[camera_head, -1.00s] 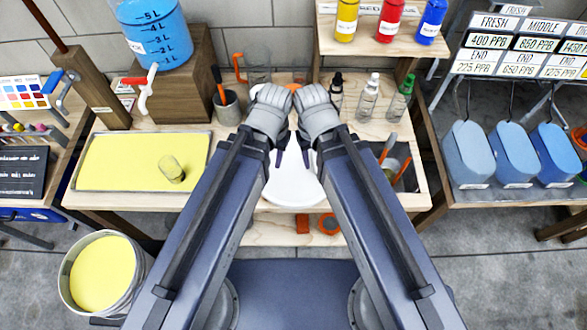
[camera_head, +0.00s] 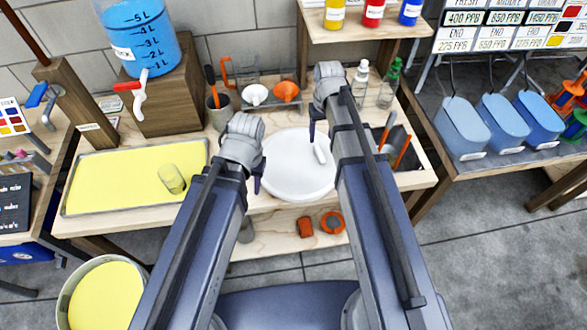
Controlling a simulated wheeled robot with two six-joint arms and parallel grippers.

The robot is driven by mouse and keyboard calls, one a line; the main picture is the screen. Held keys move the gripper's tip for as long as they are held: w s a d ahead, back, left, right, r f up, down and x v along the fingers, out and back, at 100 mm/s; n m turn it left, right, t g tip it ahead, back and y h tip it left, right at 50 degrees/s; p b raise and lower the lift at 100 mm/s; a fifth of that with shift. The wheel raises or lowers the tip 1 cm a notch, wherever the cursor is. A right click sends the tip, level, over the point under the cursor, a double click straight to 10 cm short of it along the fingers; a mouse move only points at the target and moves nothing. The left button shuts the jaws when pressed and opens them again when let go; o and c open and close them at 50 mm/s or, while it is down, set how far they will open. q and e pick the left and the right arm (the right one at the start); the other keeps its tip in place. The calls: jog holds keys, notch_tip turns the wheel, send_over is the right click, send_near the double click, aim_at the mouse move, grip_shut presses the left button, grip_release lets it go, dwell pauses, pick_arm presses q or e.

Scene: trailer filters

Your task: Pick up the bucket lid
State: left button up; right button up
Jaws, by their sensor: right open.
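A round white disc, which looks like the bucket lid (camera_head: 285,178), lies on the wooden workbench (camera_head: 232,218) between my two arms. A small white rod-like part shows over it near my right gripper; I cannot tell whether it is joined to the disc. My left gripper (camera_head: 257,182) points down at the disc's left edge; its jaw gap is hidden. My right gripper (camera_head: 313,132) is open above the disc's back right part. An open bucket (camera_head: 66,300) with yellow contents stands on the floor at the lower left.
A yellow tray (camera_head: 110,187) with a clear cup (camera_head: 170,180) is left of the disc. A dark holder with orange-handled tools (camera_head: 404,150) is to the right. Bottles (camera_head: 386,85), cups and funnels (camera_head: 286,91) stand behind. Orange parts (camera_head: 332,222) lie on the lower shelf.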

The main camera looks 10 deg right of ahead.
aim_at(320, 151)
jog(key=shift+d+f, duration=0.15)
jog(key=shift+f, duration=0.1)
notch_tip(320, 151, down, 2)
jog(key=b, duration=0.2)
jog(key=shift+f+b, duration=0.1)
jog(key=shift+b, duration=0.2)
pick_arm(q)
notch_tip(320, 151, down, 3)
jog(key=shift+d+r, duration=0.1)
jog(key=shift+r, duration=0.05)
pick_arm(e)
jog(key=shift+f, duration=0.1)
pick_arm(q)
notch_tip(320, 151, down, 5)
jog(key=b, duration=0.5)
pick_arm(e)
notch_tip(320, 151, down, 5)
jog(key=shift+f, duration=0.1)
grip_shut()
